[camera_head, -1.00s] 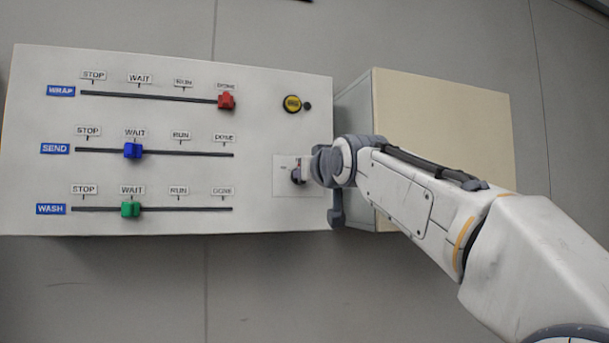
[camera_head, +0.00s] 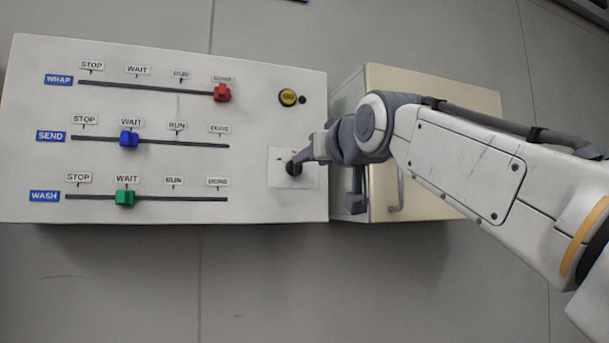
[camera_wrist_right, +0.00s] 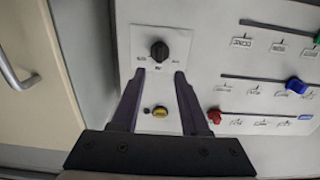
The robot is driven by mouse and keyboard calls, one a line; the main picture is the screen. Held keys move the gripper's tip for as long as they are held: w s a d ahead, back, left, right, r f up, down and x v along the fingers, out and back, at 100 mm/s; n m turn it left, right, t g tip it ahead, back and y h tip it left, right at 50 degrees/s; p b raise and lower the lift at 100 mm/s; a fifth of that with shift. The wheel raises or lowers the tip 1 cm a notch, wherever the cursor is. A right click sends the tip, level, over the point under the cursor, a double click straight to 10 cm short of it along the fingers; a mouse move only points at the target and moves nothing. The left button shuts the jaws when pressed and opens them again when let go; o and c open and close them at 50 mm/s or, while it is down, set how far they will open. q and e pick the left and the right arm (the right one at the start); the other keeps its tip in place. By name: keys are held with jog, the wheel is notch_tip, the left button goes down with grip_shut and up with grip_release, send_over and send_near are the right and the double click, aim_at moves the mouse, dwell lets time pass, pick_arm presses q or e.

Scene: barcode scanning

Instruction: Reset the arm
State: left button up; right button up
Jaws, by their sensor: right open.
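My right gripper (camera_head: 303,160) is open, with its dark fingertips over or beside the black rotary knob (camera_head: 293,168) on the control panel (camera_head: 240,60). In the right wrist view the open fingers (camera_wrist_right: 159,72) stand apart, with nothing between them but the panel beyond. The knob (camera_wrist_right: 159,51) shows just past the fingertips, on a pale plate (camera_wrist_right: 178,38); whether a finger touches it I cannot tell. My left gripper is not in view.
The red slider (camera_head: 222,92) is at DONE; the blue slider (camera_head: 129,139) and green slider (camera_head: 124,198) are at WAIT. A yellow button (camera_head: 288,97) sits above the knob. A beige cabinet (camera_head: 440,84) with a handle stands right of the panel, under my arm.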

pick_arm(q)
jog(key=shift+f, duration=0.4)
pick_arm(e)
jog(key=shift+v, duration=1.15)
jog(key=s+a+f+n+g, duration=0.1)
jog(key=s+a+f+g, duration=0.15)
jog(key=f, duration=0.85)
jog(key=s+a+f+g, duration=0.2)
jog(key=f+g, duration=0.2)
jog(key=f, duration=0.7)
jog(key=s+a+f+n+g, duration=0.1)
jog(key=s+a+f+g, duration=0.15)
jog(key=f, duration=0.85)
jog(key=s+d+f+n+g+h, duration=0.1)
jog(key=s+d+f+g, duration=0.3)
jog(key=s+f, duration=0.7)
jog(key=s+d+f+g+h, duration=0.3)
jog(key=s+d+f+g, duration=0.1)
jog(key=s+f, duration=0.7)
notch_tip(320, 180, down, 2)
jog(key=shift+s+f+n+h, duration=0.1)
jog(key=shift+s+n+h, duration=0.2)
jog(key=shift+n, duration=0.1)
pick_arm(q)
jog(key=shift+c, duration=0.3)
pick_arm(e)
jog(key=shift+w+d, duration=0.1)
jog(key=shift+d, duration=0.05)
